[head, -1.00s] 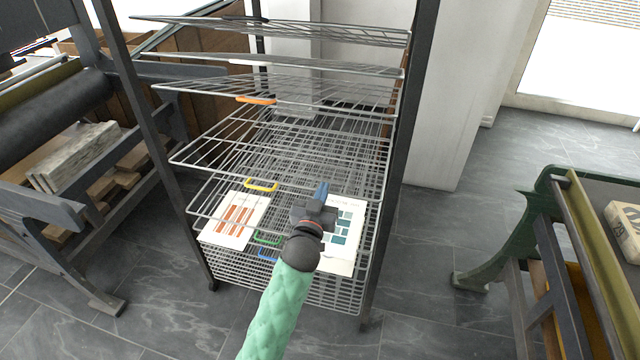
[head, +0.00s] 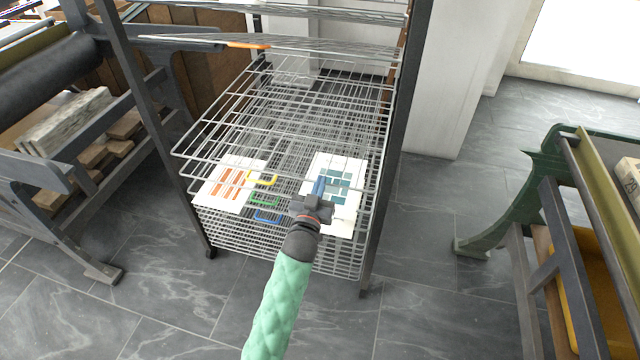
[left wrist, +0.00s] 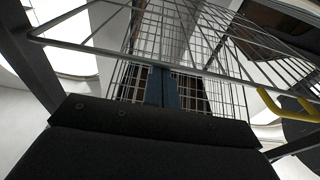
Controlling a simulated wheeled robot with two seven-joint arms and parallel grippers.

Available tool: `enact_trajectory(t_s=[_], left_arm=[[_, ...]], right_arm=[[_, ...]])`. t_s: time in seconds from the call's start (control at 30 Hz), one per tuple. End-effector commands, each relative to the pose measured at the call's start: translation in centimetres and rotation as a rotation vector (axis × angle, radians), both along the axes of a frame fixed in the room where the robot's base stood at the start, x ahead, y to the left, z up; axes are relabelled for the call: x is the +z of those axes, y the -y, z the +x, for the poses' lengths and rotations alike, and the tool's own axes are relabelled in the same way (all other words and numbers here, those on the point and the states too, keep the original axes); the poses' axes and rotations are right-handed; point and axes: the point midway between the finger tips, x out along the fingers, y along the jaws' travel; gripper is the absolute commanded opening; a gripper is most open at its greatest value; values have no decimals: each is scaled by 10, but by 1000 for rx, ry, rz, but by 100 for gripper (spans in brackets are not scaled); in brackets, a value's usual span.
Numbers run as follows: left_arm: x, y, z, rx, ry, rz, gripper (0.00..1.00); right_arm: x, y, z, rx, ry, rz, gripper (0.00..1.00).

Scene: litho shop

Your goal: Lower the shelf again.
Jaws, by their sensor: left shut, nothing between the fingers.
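The wire drying rack has a shelf (head: 195,158) with a yellow handle (head: 262,178) at its front edge. That shelf sits slightly tilted, its front a little above the stack of lower shelves. My left gripper (head: 319,187) is shut and empty at the shelf's front edge, right of the yellow handle. In the left wrist view, its blue fingers (left wrist: 161,88) point up at the shelf's front bar (left wrist: 215,74), and the yellow handle (left wrist: 285,104) is to the right. I cannot tell whether they touch the bar. My right gripper is out of view.
Two prints, one orange-striped (head: 230,186) and one teal (head: 345,171), show through the wires. Green (head: 266,200) and blue (head: 268,215) handles are below. A shelf with an orange handle (head: 248,45) is raised above. Presses stand left (head: 75,225) and right (head: 500,200).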

Motion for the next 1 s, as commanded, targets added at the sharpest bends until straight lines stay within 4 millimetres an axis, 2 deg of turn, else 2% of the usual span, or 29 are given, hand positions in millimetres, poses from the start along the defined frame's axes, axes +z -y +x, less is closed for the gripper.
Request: enact_trajectory(t_s=[0.03, 0.27, 0.7, 1.0], left_arm=[[-32, -2, -4, 2, -46, 17, 0], [-32, -5, -15, 2, -43, 16, 0], [-15, -22, -68, 0, -5, 3, 0], [-9, -24, -76, 0, 4, 1, 0]], right_arm=[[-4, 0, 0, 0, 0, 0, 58], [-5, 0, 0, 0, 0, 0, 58], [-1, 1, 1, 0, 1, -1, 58], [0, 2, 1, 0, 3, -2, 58]])
